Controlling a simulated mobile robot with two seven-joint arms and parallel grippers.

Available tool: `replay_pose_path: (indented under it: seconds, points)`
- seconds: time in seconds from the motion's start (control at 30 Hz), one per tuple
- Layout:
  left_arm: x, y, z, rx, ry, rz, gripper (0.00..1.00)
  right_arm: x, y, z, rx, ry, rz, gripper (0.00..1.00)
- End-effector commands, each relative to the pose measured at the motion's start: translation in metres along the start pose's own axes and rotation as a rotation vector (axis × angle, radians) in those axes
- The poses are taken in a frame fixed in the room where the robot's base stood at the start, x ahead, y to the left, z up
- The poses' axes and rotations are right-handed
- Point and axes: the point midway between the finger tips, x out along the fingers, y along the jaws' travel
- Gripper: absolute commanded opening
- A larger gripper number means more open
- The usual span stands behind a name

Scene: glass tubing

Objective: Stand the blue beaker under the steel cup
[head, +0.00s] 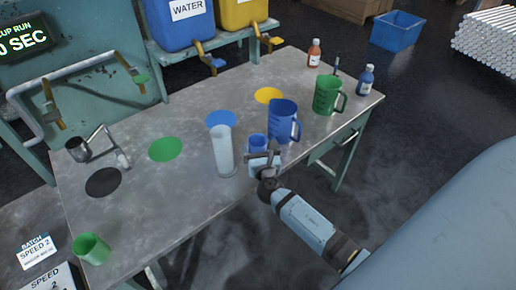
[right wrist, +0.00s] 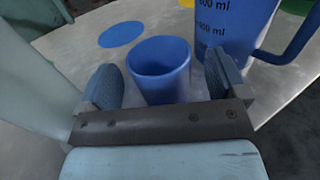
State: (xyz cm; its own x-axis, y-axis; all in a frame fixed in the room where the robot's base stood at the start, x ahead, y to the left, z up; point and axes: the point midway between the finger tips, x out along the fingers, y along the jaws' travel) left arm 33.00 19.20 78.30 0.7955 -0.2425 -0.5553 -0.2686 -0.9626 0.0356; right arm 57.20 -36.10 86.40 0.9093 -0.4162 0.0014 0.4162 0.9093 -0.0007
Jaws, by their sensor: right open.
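The small blue beaker (head: 257,142) stands upright on the table, between a clear cylinder and a blue jug. My right gripper (head: 263,157) is open at its near side. In the right wrist view the blue beaker (right wrist: 160,68) sits between the two spread fingers (right wrist: 163,82), with gaps visible on both sides. The steel cup (head: 77,148) is at the table's left end, by a bent metal arm. A black disc (head: 103,182) lies on the table just in front of it. My left gripper is not in view.
The clear cylinder (head: 222,152) stands close left of the beaker, the blue jug (head: 284,122) close right. A green jug (head: 327,96) and bottles stand farther right. A green beaker (head: 90,248) stands at the front left. The table around the green disc (head: 165,149) is clear.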

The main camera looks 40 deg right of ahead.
Motion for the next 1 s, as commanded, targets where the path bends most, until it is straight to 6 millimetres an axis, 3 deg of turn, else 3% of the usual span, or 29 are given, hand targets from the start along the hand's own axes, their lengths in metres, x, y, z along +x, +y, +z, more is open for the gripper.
replay_pose_path:
  seconds: [0.2, 0.47, 0.7, 1.0]
  points:
    - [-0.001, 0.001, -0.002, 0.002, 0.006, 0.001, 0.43, 0.026, 0.001, 0.001, 0.001, 0.001, 0.001, 0.91]
    - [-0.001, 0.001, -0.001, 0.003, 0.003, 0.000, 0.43, 0.028, 0.001, 0.001, 0.001, 0.001, 0.001, 0.91]
    - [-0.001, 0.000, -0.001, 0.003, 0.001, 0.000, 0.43, 0.028, 0.001, 0.001, 0.001, 0.001, 0.001, 0.37]
    - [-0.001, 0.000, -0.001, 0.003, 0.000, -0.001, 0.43, 0.028, 0.001, 0.002, 0.001, 0.000, 0.001, 0.34]
